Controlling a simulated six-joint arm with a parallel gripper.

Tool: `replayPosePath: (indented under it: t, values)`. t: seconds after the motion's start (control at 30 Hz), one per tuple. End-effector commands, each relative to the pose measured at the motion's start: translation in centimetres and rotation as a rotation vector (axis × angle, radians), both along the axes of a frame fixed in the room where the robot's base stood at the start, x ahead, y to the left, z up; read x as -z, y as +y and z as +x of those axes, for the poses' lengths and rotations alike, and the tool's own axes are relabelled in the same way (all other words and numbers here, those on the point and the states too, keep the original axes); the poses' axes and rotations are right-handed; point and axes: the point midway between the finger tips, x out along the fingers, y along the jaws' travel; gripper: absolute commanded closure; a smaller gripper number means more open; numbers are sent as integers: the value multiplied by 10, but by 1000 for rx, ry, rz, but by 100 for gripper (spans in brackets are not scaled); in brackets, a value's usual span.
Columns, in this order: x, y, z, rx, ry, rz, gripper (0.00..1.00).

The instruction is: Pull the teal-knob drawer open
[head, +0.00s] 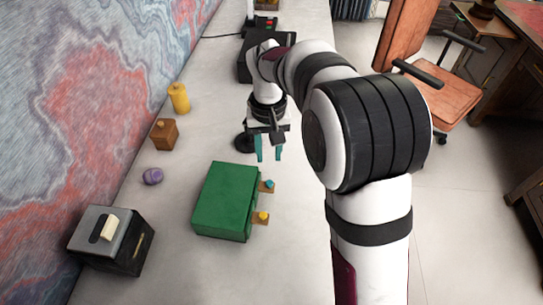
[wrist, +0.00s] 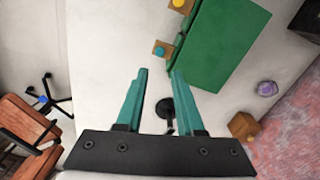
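A green drawer box (head: 225,200) stands on the desk; it also shows at the top of the wrist view (wrist: 223,42). Two small wooden pieces stick out from its right side in the head view. The farther one carries the teal knob (head: 269,184), bluish in the wrist view (wrist: 160,51); the nearer one carries a yellow knob (head: 263,216). How far either drawer stands out is hard to tell. My gripper (head: 269,152) has teal fingers, apart with nothing between them. It hangs beyond the box, clear of the knob. In the wrist view the knob lies ahead of the fingertips (wrist: 160,74).
A yellow bottle-like object (head: 179,98), a wooden block (head: 164,134), a purple item (head: 153,176) and a black-grey box (head: 112,240) line the wall side. A round black object (head: 244,142) stands beside my gripper. The desk right of the drawer box is clear.

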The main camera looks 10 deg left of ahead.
Motion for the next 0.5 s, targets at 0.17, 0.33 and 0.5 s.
replayPosePath:
  t: [0.17,0.33,0.5]
  values:
    - [55,-1,-1,2,5,-1,63]
    - [91,-1,-1,2,2,0,63]
    - [107,-1,0,4,-1,1,63]
